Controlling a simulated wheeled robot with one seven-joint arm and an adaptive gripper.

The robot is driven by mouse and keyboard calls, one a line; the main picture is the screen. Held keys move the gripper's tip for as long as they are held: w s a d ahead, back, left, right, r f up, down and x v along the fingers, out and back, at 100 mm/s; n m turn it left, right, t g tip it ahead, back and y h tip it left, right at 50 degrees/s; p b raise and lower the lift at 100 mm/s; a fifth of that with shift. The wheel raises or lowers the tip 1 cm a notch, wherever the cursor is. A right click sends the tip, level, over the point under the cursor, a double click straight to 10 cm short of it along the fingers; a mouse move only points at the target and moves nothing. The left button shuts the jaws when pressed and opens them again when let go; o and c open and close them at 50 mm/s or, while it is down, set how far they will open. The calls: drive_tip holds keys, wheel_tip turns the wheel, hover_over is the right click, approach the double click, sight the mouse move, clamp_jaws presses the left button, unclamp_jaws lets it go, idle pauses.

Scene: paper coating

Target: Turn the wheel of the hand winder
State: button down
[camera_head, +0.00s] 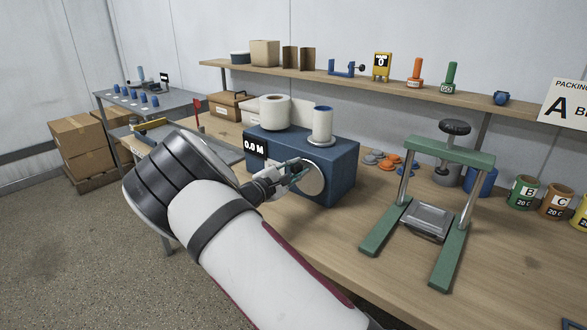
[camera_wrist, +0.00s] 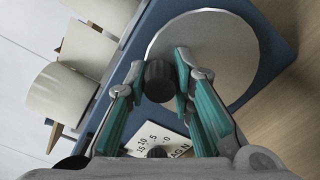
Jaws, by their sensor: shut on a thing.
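The hand winder (camera_head: 338,160) is a blue box on the wooden bench, with a white roll (camera_head: 275,111) and a slimmer white roll with a blue top (camera_head: 322,124) on it. Its front sign (camera_head: 255,147) reads 0.0 M. The grey disc wheel (camera_head: 314,181) is on its front face; it also shows in the wrist view (camera_wrist: 235,55). My gripper (camera_head: 292,174) is at the wheel. In the wrist view its teal fingers are shut on the wheel's black knob (camera_wrist: 159,82).
A green press frame (camera_head: 450,160) stands to the right on the bench. A shelf (camera_head: 300,75) with tools runs along the back. Labelled cans (camera_head: 523,192) stand at far right. The bench front right of the winder is clear.

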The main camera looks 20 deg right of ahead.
drive_tip(key=shift+s+d+r+m+p, duration=0.15)
drive_tip(key=shift+s+m+p, duration=0.1)
drive_tip(key=shift+m, duration=0.45)
drive_tip(key=shift+s+d+f+m+p, duration=0.1)
drive_tip(key=shift+s+d+m+p, duration=0.15)
drive_tip(key=shift+m, duration=0.45)
drive_tip(key=shift+s+d+r+m+p, duration=0.1)
drive_tip(key=shift+s+m+p, duration=0.15)
drive_tip(key=shift+m, duration=0.45)
drive_tip(key=c, duration=1.4)
unclamp_jaws()
drive_tip(key=shift+o, duration=0.2)
drive_tip(key=v, duration=1.2)
